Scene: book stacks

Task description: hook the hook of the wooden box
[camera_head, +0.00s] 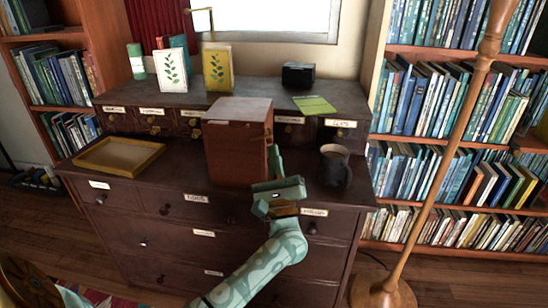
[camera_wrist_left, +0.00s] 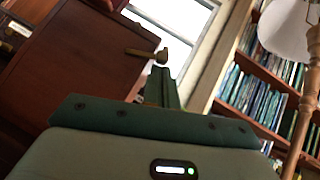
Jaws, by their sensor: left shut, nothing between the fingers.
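The wooden box (camera_head: 232,155) is a reddish-brown upright box on the dresser's lower top; it fills the left of the left wrist view (camera_wrist_left: 70,65). Its small brass hook (camera_wrist_left: 143,53) sticks out to the right past the box's edge and ends in a knob. In the head view the hook (camera_head: 267,135) is small, high on the box's right side. My left gripper (camera_head: 275,160) is shut and empty beside the box's right side. In the left wrist view its fingertips (camera_wrist_left: 161,76) are just below the knob; I cannot tell if they touch. My right gripper is not in view.
A dark mug (camera_head: 335,168) stands close to the right of my left gripper. A shallow wooden tray (camera_head: 120,172) lies left of the box. Books, a black box (camera_head: 298,75) and a green booklet (camera_head: 315,105) are on the raised back shelf. A lamp pole (camera_head: 440,150) stands at right.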

